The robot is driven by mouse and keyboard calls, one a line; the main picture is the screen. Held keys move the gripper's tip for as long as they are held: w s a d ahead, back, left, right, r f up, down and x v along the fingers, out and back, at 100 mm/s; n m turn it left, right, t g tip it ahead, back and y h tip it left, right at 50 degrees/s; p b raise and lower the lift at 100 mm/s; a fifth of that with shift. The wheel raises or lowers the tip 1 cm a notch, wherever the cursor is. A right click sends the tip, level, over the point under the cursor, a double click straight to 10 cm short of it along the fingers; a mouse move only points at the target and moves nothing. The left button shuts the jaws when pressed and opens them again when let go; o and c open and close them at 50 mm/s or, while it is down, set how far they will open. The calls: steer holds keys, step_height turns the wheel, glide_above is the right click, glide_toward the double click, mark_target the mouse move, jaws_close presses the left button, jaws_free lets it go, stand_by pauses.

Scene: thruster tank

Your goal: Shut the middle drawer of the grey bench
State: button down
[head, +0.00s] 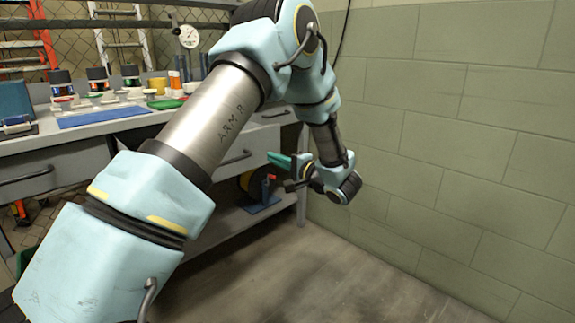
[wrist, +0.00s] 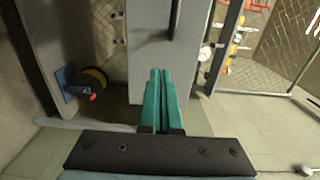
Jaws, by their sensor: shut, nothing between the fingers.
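The grey bench (head: 55,148) stands along the back left in the head view. Its middle drawer (head: 255,146) shows beside my arm, with a dark bar handle on its front. The drawer seems to stick out past the right-hand front, and my arm hides its left part. My gripper (head: 275,159), with green fingers, is shut and empty at the right end of this drawer. In the wrist view my gripper (wrist: 160,75) points at a pale grey panel (wrist: 148,48), apparently the drawer front, with a dark handle near the top. Contact cannot be told.
A reel with a blue base (head: 262,205) sits on the lower shelf. A left drawer (head: 55,172) is partly hidden by my arm. Jars, a blue mat (head: 100,116) and a dial gauge stand on the bench top. A block wall (head: 450,130) rises at right; the floor before it is clear.

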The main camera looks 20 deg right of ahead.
mark_target(256, 150)
steer(key=x, duration=0.5)
steer(key=shift+a, duration=0.1)
steer(key=shift+w, duration=0.1)
steer(key=shift+w+a+r, duration=0.1)
steer(key=shift+w+a, duration=0.15)
steer(key=shift+w, duration=0.25)
steer(key=p+x, duration=0.4)
steer(key=x, duration=2.4)
steer(key=shift+a+f, duration=0.1)
steer(key=shift+f, duration=0.15)
steer(key=shift+w+a+r, duration=0.15)
steer(key=shift+r, duration=0.1)
